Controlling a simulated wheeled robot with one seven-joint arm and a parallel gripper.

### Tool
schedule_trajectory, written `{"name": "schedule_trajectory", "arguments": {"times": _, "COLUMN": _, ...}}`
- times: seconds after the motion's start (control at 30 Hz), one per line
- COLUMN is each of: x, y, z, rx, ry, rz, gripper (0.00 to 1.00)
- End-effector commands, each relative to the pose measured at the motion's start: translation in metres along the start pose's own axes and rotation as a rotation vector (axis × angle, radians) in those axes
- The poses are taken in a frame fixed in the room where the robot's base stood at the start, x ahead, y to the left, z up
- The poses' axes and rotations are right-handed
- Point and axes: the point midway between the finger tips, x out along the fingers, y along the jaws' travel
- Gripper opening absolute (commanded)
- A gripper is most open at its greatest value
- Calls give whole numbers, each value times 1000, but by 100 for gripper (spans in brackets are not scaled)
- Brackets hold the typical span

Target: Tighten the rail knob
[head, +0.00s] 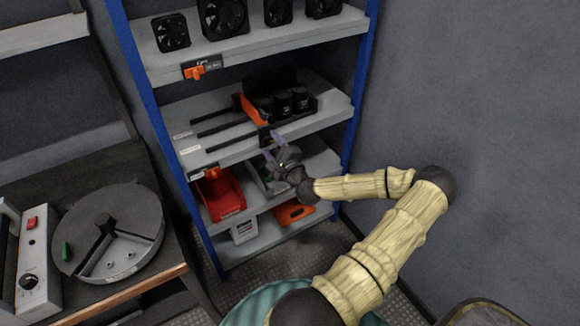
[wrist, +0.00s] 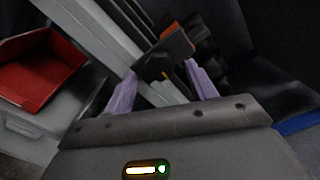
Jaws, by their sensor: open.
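The rail knob looks like a dark, flat-sided piece (wrist: 165,56) in the wrist view, just ahead of my fingers. In the head view a dark end (head: 265,136) shows at the right end of the front black rail (head: 232,143), beside my gripper. My gripper (head: 271,147) is open at the front edge of the middle shelf. Its two purple fingers (wrist: 160,68) stand either side of the dark piece in the wrist view. I cannot tell whether they touch it. My gripper hides part of the shelf edge.
The middle shelf (head: 325,112) carries black rails and an orange-ended carrier with black cylinders (head: 283,104). Fans (head: 222,15) stand above. A red bin (head: 221,194) and orange piece (head: 294,212) sit below. Blue posts (head: 358,85) edge the rack. A workbench with a round dish (head: 115,230) is at left.

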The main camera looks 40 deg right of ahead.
Motion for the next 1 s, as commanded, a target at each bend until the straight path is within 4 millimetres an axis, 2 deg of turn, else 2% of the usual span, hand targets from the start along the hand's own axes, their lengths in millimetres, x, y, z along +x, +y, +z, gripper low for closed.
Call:
{"name": "schedule_trajectory", "arguments": {"times": 0.7, "x": -136, "y": 1, "z": -1, "rx": -2, "ry": 3, "rz": 4, "gripper": 56}}
{"name": "schedule_trajectory", "arguments": {"times": 1.0, "x": -160, "y": 1, "z": 0, "rx": 0, "ry": 1, "rz": 1, "gripper": 56}}
